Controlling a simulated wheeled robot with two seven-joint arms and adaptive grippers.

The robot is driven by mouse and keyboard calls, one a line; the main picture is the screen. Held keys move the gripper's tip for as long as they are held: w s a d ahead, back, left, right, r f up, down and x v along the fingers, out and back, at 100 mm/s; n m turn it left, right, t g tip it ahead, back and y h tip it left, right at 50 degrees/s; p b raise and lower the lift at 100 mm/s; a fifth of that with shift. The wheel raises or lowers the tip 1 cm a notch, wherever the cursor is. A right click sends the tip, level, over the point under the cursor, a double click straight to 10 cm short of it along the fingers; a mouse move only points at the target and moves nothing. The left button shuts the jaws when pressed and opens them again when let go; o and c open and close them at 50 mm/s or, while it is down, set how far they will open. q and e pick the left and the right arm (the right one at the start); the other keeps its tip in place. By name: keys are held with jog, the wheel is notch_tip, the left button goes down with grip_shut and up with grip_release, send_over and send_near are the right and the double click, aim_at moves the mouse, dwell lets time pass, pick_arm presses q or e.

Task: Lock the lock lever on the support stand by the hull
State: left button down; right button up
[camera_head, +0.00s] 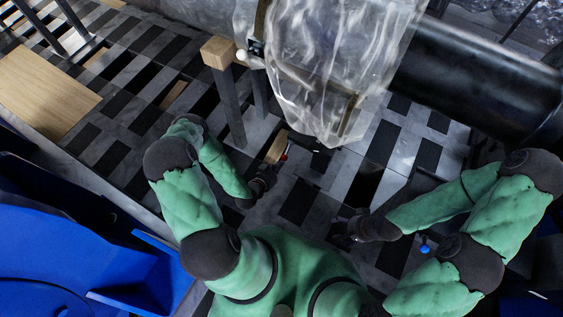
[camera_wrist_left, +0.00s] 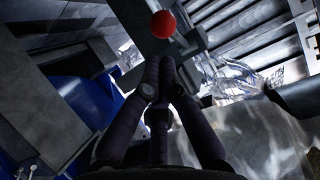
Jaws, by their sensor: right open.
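A red ball knob (camera_wrist_left: 163,24), which looks like the end of the lock lever, sits just beyond the fingertips of my left gripper (camera_wrist_left: 158,65) in the left wrist view. Those fingertips are together with nothing seen between them. In the head view my left gripper (camera_head: 265,182) is below a small red part (camera_head: 284,153) beside a wooden block (camera_head: 276,147). The support stand's dark legs (camera_head: 233,110) rise to a wooden cap (camera_head: 218,52) by the hull (camera_head: 195,12). My right gripper (camera_head: 345,234) is open and empty, away from the stand. The lever's pivot is hidden.
Clear plastic sheeting (camera_head: 335,70) hangs over the hull's end, close above the stand. A large black cylinder (camera_head: 485,75) lies at upper right. Blue structure (camera_head: 75,235) fills the lower left. A wooden panel (camera_head: 45,90) lies on the chequered floor at left.

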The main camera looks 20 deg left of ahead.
pick_arm(q)
jog(key=s+f, duration=0.3)
jog(key=s, duration=0.3)
jog(key=shift+a+f+p, duration=0.25)
jog(key=shift+a+p, duration=0.05)
jog(key=shift+a, duration=0.15)
jog(key=d+r+n+g+h, duration=0.2)
jog(key=d+r+n+g, duration=0.1)
jog(key=d+r+g, duration=0.3)
jog(key=s+d+r+n+g+p, duration=0.1)
jog(key=s+d+r+n+g, duration=0.2)
jog(key=s+d+r+g, duration=0.3)
jog(key=s+d+r, duration=0.2)
jog(key=s, duration=0.1)
jog(key=shift+s+r, duration=0.2)
jog(key=shift+s, duration=0.2)
